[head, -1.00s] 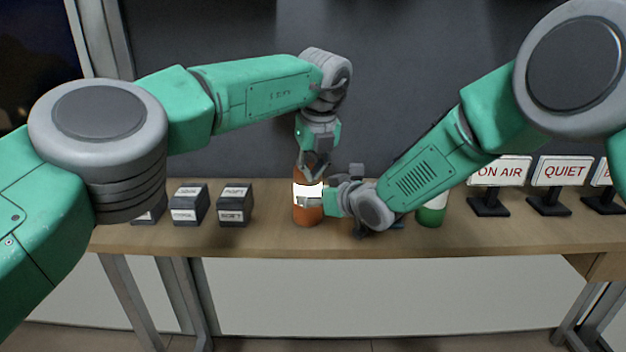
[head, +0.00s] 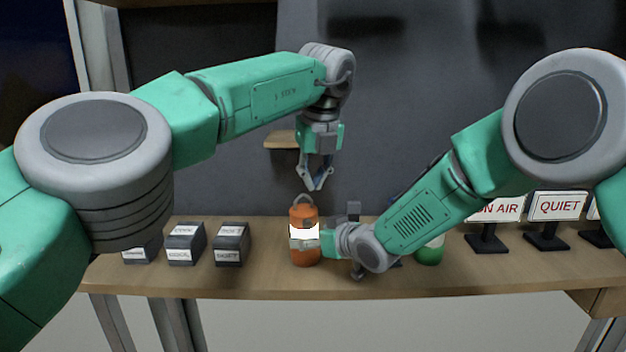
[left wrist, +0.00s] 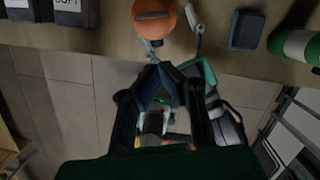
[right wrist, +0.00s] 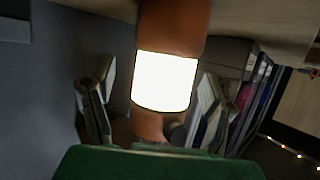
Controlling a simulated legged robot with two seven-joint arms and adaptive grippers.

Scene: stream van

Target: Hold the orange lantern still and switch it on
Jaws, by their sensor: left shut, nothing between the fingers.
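The orange lantern (head: 305,217) stands upright on the table with a bright white band around its middle and a ring handle on top. Its dark-slotted orange top shows in the left wrist view (left wrist: 160,25). My left gripper (head: 317,187) is shut and empty, pointing down just above the lantern and apart from it. My right gripper (head: 308,243) is low at the lantern, one finger crossing its front. In the right wrist view the lantern's white band (right wrist: 165,80) lies between my right fingers; whether both touch it is unclear.
Several dark labelled boxes (head: 232,244) stand left of the lantern. A green and white cylinder (head: 430,253) stands to the right, partly behind my right arm. Lettered signs (head: 560,207) stand farther right. The table's front edge (head: 240,292) is close to the lantern.

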